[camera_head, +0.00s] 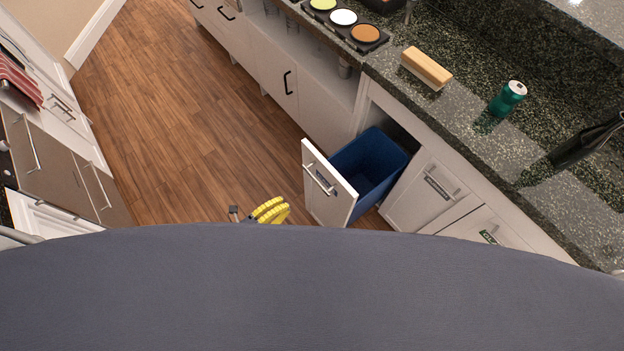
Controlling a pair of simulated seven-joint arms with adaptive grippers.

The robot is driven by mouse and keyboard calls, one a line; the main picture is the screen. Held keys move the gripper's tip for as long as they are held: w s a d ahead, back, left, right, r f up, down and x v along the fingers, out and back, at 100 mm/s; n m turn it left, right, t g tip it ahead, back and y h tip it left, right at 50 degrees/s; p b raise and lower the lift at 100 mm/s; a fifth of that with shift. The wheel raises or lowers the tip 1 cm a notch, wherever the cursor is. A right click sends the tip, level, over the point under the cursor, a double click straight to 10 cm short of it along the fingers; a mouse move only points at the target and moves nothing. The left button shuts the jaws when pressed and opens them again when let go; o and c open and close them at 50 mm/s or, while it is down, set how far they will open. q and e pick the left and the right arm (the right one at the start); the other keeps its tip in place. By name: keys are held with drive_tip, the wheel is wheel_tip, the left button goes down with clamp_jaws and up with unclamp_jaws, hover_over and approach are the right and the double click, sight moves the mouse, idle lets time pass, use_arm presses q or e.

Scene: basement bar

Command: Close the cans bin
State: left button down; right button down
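A bin drawer with a white front (328,188) and a bar handle stands pulled out from the counter cabinet. A blue bin (371,166) sits behind its front, open at the top; no label on it can be read from here. My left gripper (270,210), with yellow ribbed fingers, is low and to the left of the drawer front, apart from it in the picture. Its two fingers look close together, but the lower part is hidden behind my grey body, so its opening is unclear. My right gripper is not in view.
Closed cabinet fronts with small labels (432,194) stand right of the bin. On the granite counter are a green can (508,98), a wooden-topped block (427,68), a dark bottle (587,143) and a black tray (344,20). The wooden floor (190,130) left of the drawer is clear.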

use_arm(q)
drive_tip(key=d+r+m+h, duration=0.1)
drive_tip(key=m, duration=0.1)
approach(325, 178)
drive_tip(key=shift+g, duration=0.3)
drive_tip(key=x, duration=0.8)
drive_tip(key=shift+w+r, duration=0.1)
drive_tip(key=shift+w, duration=0.05)
